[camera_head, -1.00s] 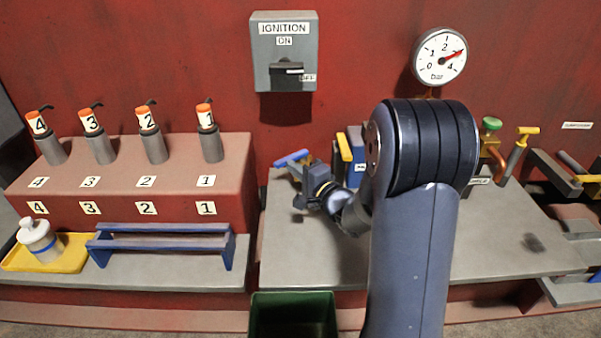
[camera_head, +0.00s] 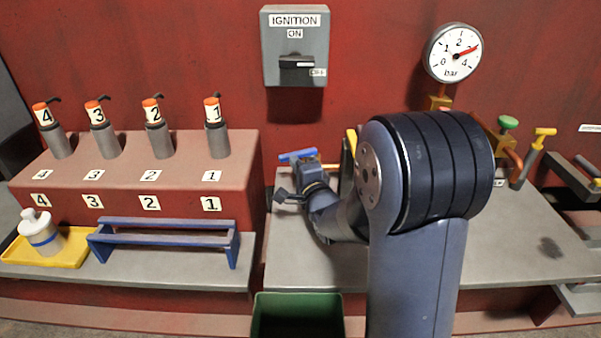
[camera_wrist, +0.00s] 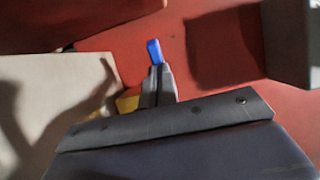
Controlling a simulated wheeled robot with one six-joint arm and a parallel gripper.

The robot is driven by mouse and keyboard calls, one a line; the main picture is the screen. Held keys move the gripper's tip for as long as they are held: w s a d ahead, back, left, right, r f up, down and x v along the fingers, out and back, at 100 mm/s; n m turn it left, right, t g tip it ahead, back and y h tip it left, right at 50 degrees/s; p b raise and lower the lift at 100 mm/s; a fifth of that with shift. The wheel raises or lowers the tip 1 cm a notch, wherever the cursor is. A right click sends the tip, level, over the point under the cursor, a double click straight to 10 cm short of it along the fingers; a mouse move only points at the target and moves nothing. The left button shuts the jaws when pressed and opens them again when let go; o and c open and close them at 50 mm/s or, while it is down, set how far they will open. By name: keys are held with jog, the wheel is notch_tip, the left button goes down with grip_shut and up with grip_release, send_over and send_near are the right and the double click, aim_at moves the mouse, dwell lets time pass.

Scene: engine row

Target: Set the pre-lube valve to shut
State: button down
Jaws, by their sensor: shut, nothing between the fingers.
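A valve with a blue bar handle (camera_head: 297,155) stands at the back left of the grey bench; no label on it can be read, so I cannot confirm that it is the pre-lube valve. The blue handle lies nearly level across the picture. My gripper (camera_head: 303,164) is right at this handle, its fingers partly hidden in the head view. In the wrist view my gripper (camera_wrist: 158,72) is shut and empty, its tips just at the end of the blue handle (camera_wrist: 154,51). I cannot tell whether they touch.
A yellow handle (camera_head: 351,141) stands right of the blue one, partly behind my arm. A green knob (camera_head: 508,122) and another yellow handle (camera_head: 545,131) are further right. The ignition box (camera_head: 296,48) and pressure gauge (camera_head: 453,53) are on the red wall. A green bin (camera_head: 297,300) stands in front.

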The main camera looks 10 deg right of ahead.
jog(key=shift+w+a+b, duration=0.8)
jog(key=shift+w+b, duration=0.25)
jog(key=shift+b, duration=0.4)
jog(key=shift+w+r, duration=0.1)
